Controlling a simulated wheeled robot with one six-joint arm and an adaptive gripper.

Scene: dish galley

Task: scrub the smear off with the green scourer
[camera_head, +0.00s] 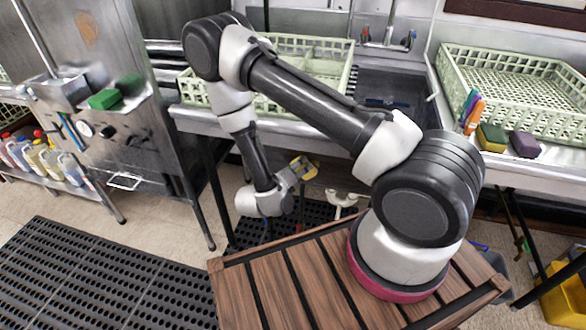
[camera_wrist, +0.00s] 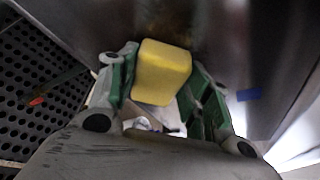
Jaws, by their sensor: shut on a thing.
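My gripper (camera_head: 298,170) is low in front of the sink counter. In the wrist view my gripper (camera_wrist: 160,100) is shut on a yellow sponge (camera_wrist: 162,72), with the green-lined fingers on both sides of it. The sponge also shows as a small yellow patch in the head view (camera_head: 312,167). No green face of it shows. A dull brownish-yellow tint (camera_wrist: 168,18) shows on metal beyond the sponge.
The steel counter carries pale green racks (camera_head: 510,85) and a sink (camera_head: 390,90). A yellow-green sponge (camera_head: 492,138), a purple sponge (camera_head: 525,144) and coloured bottles or markers (camera_head: 472,112) stand at right. Jugs (camera_head: 48,160) line a low shelf. Black mats (camera_head: 90,280) cover the floor.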

